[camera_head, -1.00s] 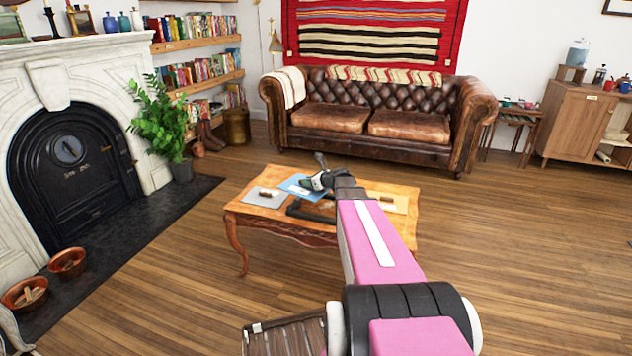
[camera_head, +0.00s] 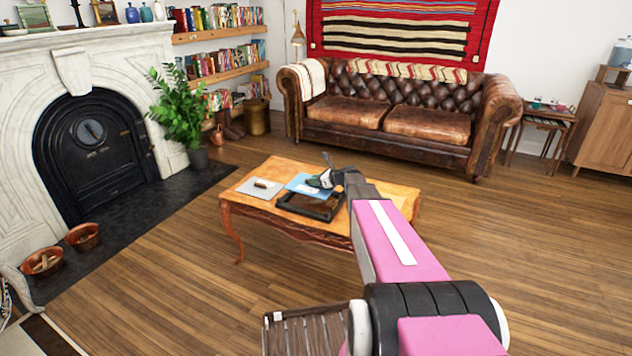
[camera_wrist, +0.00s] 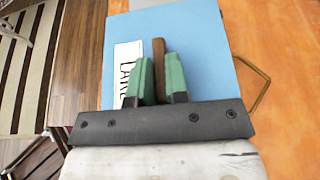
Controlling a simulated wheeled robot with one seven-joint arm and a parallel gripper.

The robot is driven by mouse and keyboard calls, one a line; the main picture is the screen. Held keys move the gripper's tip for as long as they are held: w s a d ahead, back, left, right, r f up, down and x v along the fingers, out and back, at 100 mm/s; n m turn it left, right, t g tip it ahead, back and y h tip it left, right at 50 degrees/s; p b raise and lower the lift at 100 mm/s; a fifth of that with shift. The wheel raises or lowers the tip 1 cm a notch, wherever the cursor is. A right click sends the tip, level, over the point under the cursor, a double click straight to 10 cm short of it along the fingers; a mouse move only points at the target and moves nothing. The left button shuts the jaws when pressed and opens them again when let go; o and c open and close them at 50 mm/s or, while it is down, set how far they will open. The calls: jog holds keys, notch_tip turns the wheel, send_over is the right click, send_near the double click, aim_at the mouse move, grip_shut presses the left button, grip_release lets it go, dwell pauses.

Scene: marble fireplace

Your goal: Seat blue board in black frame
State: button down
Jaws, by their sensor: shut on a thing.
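The blue board (camera_head: 299,182) is a flat square with a white label and a brown wooden grip (camera_wrist: 158,47). My gripper (camera_wrist: 157,72) is shut on this grip between its green fingers, and the board fills the middle of the wrist view. In the head view my gripper (camera_head: 325,180) is over the coffee table with the board beneath it. The black frame (camera_head: 296,207) lies on the table just in front of the board in the picture. My gripper and the board cover its far side. I cannot tell whether board and frame touch.
The wooden coffee table (camera_head: 275,173) carries a grey board (camera_head: 256,192) with a brown grip left of the blue board. A leather sofa (camera_head: 395,118) stands behind. Two copper-coloured bowls (camera_head: 83,237) sit by the fireplace at left. Wooden floor lies open around the table.

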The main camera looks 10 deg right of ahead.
aim_at(318, 188)
jog(key=shift+f, duration=0.1)
jog(key=shift+f, duration=2.8)
jog(key=shift+f, duration=1.4)
jog(key=c, duration=1.1)
grip_release()
jog(key=shift+o, duration=0.2)
jog(key=shift+r, duration=0.1)
jog(key=shift+r, duration=0.3)
jog(key=r, duration=0.2)
jog(key=a+r, duration=0.1)
jog(key=r, duration=0.1)
jog(key=shift+s, duration=0.4)
jog(key=s+a+r, duration=0.5)
jog(key=a+r, duration=0.1)
jog(key=a, duration=0.3)
